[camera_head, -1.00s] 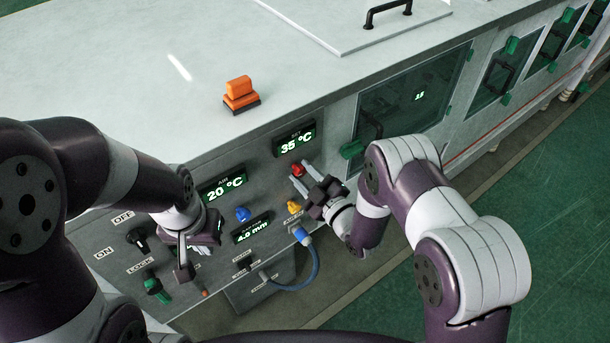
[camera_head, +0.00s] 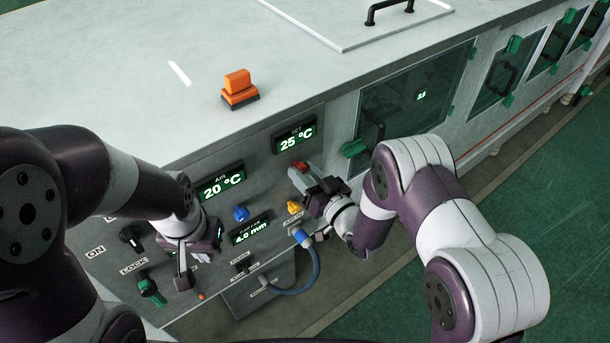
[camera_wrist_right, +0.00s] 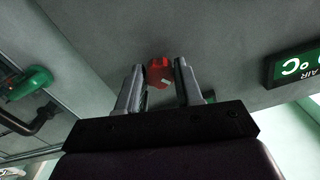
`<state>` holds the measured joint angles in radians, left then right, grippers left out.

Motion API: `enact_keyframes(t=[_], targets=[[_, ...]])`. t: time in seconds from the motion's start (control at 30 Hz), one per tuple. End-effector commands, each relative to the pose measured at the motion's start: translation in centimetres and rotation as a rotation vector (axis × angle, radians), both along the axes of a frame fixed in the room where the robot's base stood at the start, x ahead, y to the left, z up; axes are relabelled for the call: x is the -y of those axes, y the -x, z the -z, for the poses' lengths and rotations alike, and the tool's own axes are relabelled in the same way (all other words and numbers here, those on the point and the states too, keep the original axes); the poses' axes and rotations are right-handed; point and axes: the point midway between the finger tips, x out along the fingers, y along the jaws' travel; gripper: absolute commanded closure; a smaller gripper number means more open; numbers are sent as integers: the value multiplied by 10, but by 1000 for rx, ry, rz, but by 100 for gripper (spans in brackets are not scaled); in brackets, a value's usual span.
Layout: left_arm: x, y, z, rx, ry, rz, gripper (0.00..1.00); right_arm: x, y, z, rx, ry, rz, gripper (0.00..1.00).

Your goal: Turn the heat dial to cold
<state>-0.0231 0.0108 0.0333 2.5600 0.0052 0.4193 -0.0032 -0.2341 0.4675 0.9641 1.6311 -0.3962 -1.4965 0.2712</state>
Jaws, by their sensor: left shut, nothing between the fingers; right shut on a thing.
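The red heat dial (camera_head: 301,166) is on the machine's front panel, just below the set display (camera_head: 294,138), which reads 25 °C. My right gripper (camera_head: 298,174) is shut on the red dial. In the right wrist view the dial (camera_wrist_right: 160,74) sits between the two fingertips (camera_wrist_right: 158,82), partly hidden by them. My left gripper (camera_head: 184,280) is shut and empty, in front of the lower left of the panel. It hides part of the panel behind it.
Close by are a blue knob (camera_head: 241,213), a yellow knob (camera_head: 294,207), a blue plug with cable (camera_head: 302,236), a black switch (camera_head: 132,238) and a green knob (camera_head: 150,288). The air display (camera_head: 221,182) reads 20 °C.

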Motion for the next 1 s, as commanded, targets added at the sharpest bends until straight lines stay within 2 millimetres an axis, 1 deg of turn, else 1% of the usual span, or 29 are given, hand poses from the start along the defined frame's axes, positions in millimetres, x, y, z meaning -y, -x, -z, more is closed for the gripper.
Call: enact_keyframes(t=[0.2, 0.5, 0.8, 1.0], targets=[[0, 0, 6, 0, 0, 0, 100, 0, -1, -2, -111, -165, 1, 95], [0, 0, 10, 0, 0, 0, 100, 0, -1, -2, -257, -367, 2, 95], [0, 0, 12, 0, 0, 0, 100, 1, -2, -3, -350, -496, 1, 95], [0, 0, 12, 0, 0, 0, 100, 1, -2, -3, -378, -535, 1, 95]])
